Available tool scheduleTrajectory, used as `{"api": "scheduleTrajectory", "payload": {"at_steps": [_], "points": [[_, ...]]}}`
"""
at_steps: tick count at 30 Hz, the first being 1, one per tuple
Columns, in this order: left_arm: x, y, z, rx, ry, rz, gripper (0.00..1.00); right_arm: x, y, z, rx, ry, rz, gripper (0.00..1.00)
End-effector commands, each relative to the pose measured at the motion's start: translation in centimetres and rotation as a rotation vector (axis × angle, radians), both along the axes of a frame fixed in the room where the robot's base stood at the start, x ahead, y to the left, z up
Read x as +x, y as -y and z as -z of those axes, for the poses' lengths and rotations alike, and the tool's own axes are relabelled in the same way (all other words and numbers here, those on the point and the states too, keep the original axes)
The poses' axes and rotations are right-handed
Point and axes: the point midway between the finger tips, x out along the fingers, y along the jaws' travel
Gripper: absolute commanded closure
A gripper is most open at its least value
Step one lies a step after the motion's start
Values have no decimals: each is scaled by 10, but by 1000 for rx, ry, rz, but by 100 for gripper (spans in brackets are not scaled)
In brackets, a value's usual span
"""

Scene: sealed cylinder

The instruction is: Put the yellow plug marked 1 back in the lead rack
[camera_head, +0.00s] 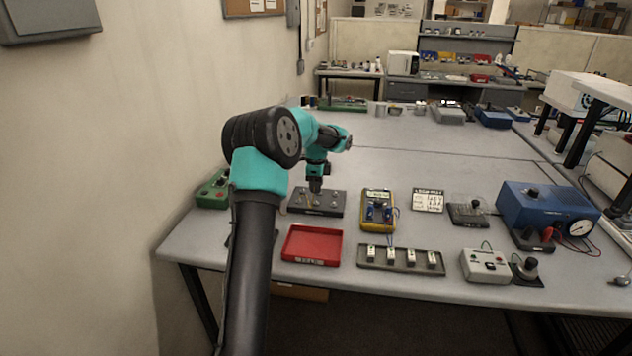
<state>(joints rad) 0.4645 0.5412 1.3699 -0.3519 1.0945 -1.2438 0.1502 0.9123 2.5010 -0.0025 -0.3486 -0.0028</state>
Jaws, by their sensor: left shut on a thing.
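My left gripper (316,189) reaches in from the left and points down over a dark board (334,210) with small posts on it, which seems to be the lead rack. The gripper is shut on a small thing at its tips. A trace of yellow below the tips looks like the yellow plug (313,199). Its mark is too small to read, and I cannot tell whether it touches the board. My right gripper is not in view.
A red tray (312,246) lies in front of the board. A yellow meter (378,211) with blue plugs stands to its right. A dark strip (378,265) holds several white blocks. A green box (212,191) is partly behind my arm. The table behind is mostly clear.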

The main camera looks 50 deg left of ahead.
Motion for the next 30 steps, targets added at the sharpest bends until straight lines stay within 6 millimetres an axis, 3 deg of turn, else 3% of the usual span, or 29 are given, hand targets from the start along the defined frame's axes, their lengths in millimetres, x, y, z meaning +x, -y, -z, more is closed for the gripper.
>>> {"api": "scheduleTrajectory", "payload": {"at_steps": [15, 30], "points": [[-1, 0, 35, 0, -1, 0, 100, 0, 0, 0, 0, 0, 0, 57], [0, 0, 38, 0, 0, 0, 100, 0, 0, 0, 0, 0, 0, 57]]}}
